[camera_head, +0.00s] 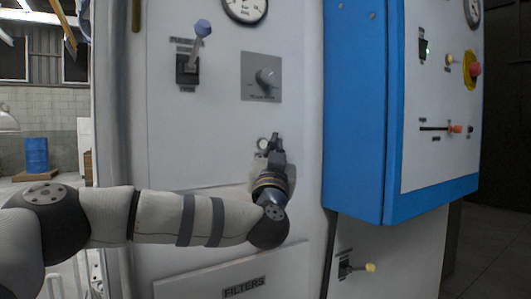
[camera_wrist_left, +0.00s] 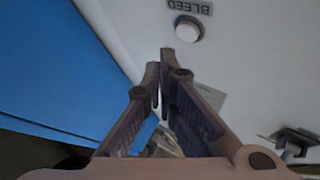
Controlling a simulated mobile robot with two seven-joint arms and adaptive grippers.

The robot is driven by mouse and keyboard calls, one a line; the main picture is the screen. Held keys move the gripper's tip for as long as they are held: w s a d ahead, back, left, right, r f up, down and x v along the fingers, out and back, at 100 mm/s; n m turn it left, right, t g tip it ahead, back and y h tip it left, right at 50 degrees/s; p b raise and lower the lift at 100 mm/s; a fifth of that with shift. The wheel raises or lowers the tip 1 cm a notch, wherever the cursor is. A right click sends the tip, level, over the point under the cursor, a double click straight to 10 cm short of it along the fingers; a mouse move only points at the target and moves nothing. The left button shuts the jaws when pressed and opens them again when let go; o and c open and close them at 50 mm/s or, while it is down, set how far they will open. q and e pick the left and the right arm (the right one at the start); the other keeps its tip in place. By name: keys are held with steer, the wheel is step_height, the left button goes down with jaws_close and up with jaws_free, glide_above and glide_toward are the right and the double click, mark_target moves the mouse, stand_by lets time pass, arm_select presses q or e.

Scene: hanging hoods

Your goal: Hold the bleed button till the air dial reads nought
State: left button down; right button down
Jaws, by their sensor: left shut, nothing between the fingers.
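The bleed button (camera_head: 262,143) is a small pale round button on the white panel, just left of my fingertips in the head view. In the left wrist view the button (camera_wrist_left: 188,29) sits beyond and to the right of the fingertips, under an upside-down BLEED label (camera_wrist_left: 190,7). My left gripper (camera_head: 275,140) is shut and empty close to the panel; its fingers also show in the left wrist view (camera_wrist_left: 160,62). They do not cover the button, and I see no contact. A dial (camera_head: 245,8) is cut off at the top; its reading is unclear. My right gripper is not in view.
A lever with a blue knob (camera_head: 203,28) and a grey rotary knob (camera_head: 266,77) are above my gripper. A blue cabinet (camera_head: 355,120) juts out to the right. A yellow-tipped lever (camera_head: 369,267) is below it. A FILTERS panel (camera_head: 240,275) lies beneath my arm.

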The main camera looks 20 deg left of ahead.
mark_target(263, 144)
arm_select(q)
steer(key=shift+w+a+r, duration=0.35)
steer(key=shift+w+a, duration=0.05)
steer(key=shift+a, duration=0.25)
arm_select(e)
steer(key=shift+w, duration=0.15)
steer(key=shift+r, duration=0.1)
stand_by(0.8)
arm_select(q)
steer(key=shift+w+a, duration=0.25)
steer(key=shift+a, duration=0.05)
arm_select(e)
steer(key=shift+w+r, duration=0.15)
